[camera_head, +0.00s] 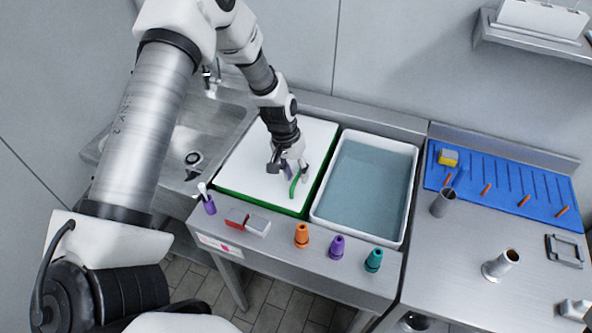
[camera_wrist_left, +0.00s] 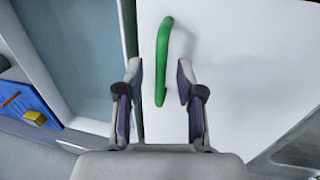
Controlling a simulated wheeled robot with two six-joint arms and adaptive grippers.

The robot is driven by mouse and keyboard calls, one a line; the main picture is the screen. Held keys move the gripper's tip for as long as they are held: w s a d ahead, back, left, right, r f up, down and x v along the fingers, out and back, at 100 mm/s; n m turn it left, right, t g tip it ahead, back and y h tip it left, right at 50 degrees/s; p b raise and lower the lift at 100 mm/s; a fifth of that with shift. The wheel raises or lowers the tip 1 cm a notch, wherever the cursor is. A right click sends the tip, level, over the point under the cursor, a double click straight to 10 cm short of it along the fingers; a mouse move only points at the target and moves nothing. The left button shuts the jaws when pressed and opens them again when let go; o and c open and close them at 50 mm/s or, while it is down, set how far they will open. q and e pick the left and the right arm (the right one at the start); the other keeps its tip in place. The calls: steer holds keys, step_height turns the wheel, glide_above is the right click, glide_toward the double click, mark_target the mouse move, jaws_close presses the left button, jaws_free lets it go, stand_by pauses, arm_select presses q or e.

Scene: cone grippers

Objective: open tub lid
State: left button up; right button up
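A white lid (camera_head: 245,165) with a green handle (camera_head: 294,187) lies flat on a green-edged tub (camera_head: 262,208) beside the sink. My left gripper (camera_head: 291,174) is over the right part of the lid, at the handle. In the left wrist view the gripper (camera_wrist_left: 160,78) is open, and the curved handle (camera_wrist_left: 163,45) runs lengthwise between its fingertips. The near end of the handle shows between the fingers; whether they touch it I cannot tell. The lid also fills much of the left wrist view (camera_wrist_left: 240,70). My right gripper is not in view.
An open water-filled basin (camera_head: 365,185) is right of the tub. Orange (camera_head: 302,236), purple (camera_head: 337,246) and teal (camera_head: 373,260) cones stand along the front edge. A blue mat (camera_head: 500,190) with a yellow block and a metal cup (camera_head: 441,203) are at right.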

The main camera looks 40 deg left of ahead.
arm_select(q)
steer(key=shift+w+f, duration=0.1)
steer(key=shift+s+r, duration=0.25)
steer(key=shift+s, duration=0.1)
jaws_close()
steer(key=shift+w+a+r, duration=0.1)
steer(key=shift+a+r, duration=0.05)
steer(key=shift+r, duration=0.05)
jaws_free()
